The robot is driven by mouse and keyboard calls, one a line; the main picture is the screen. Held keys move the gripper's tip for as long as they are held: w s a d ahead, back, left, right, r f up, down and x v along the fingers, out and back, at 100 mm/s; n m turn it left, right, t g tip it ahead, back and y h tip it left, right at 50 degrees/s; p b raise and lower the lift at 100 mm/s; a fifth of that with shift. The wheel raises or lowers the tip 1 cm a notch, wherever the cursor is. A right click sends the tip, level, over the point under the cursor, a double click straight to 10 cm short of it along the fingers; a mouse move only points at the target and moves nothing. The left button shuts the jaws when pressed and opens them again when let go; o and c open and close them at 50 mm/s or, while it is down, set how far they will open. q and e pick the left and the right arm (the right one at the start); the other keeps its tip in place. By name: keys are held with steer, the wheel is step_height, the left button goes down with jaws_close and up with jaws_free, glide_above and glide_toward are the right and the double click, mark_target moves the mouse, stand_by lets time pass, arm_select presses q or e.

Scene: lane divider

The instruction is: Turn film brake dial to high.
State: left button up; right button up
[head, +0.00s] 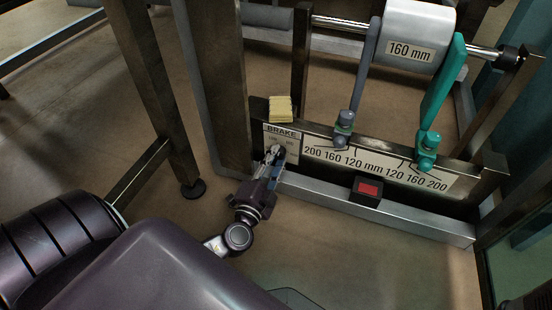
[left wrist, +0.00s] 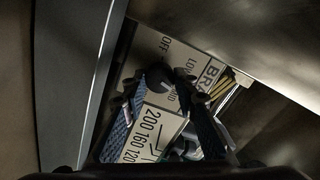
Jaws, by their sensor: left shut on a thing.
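The brake panel (head: 281,130) is a pale plate headed BRAKE on the machine's front rail. My left gripper (head: 274,155) reaches up to it and covers its lower part in the head view. In the left wrist view the panel (left wrist: 176,51) shows OFF, LOW and part of another word. The dark round dial (left wrist: 157,76) sits between the fingertips of my left gripper (left wrist: 160,90), which is shut on it. Which mark the dial points to cannot be told. My right gripper is not in view.
Right of the panel is a width scale plate (head: 375,163) with a grey lever (head: 364,75) and a teal lever (head: 441,90). A yellow pad (head: 280,109) sits above the panel. A black box with a red top (head: 368,190) is on the lower rail. A dark post (head: 217,90) stands close left.

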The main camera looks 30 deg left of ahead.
arm_select(q)
steer(key=m, duration=0.4)
steer(key=shift+m+p, duration=0.3)
steer(key=shift+m, duration=0.1)
steer(key=m+p, duration=0.1)
steer(key=m, duration=0.3)
steer(key=shift+r+m, duration=0.1)
steer(key=shift+m, duration=0.2)
steer(key=m+p, duration=0.2)
steer(key=m, duration=0.2)
steer(key=shift+m+p, duration=1.15)
steer(key=shift+m, duration=1.25)
steer(key=o, duration=1.1)
steer(key=shift+o, duration=0.2)
